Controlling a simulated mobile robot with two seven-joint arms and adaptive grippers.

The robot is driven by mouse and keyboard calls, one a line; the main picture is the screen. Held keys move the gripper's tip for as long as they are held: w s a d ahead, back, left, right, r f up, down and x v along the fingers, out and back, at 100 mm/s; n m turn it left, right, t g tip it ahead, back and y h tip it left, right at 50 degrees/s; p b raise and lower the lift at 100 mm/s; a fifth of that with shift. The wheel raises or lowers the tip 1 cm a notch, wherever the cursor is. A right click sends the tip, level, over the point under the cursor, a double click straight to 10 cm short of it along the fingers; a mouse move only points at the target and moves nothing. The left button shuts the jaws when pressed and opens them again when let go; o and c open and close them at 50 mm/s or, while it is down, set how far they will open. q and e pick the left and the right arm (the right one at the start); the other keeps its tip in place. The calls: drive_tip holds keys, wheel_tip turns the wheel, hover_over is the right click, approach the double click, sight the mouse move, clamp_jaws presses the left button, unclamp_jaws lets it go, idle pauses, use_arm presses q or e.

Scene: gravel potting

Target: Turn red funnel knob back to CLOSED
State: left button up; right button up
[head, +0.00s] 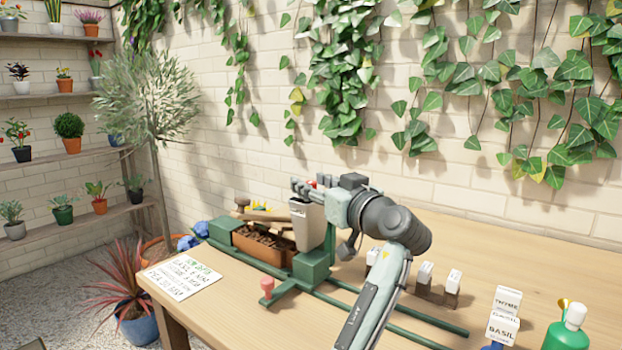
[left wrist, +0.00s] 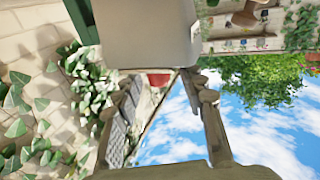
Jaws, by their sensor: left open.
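My left gripper (head: 304,188) reaches over the top of the light grey funnel hopper (head: 307,225) on the green stand. In the left wrist view the gripper (left wrist: 165,95) has its two fingers spread apart. A red piece (left wrist: 158,79), seemingly the funnel knob, shows in the gap beyond the fingertips, partly hidden by the pale hopper body (left wrist: 145,35). In the head view only a speck of red (head: 312,183) shows by the fingers. I cannot tell the knob's turn or whether the fingers touch it. My right gripper is not in view.
A brown planter (head: 262,246) sits beside the hopper on the green rail frame. A pinkish-red knob (head: 266,284) stands at the frame's front. A written card (head: 181,277), small seed packets (head: 453,279) and a green bottle (head: 568,332) are on the table.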

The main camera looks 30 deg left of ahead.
use_arm(q)
drive_tip(key=shift+w+a, duration=0.2)
drive_tip(key=shift+a, duration=0.15)
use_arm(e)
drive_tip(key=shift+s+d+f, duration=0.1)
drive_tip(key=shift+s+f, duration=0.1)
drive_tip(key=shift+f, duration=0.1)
use_arm(q)
clamp_jaws()
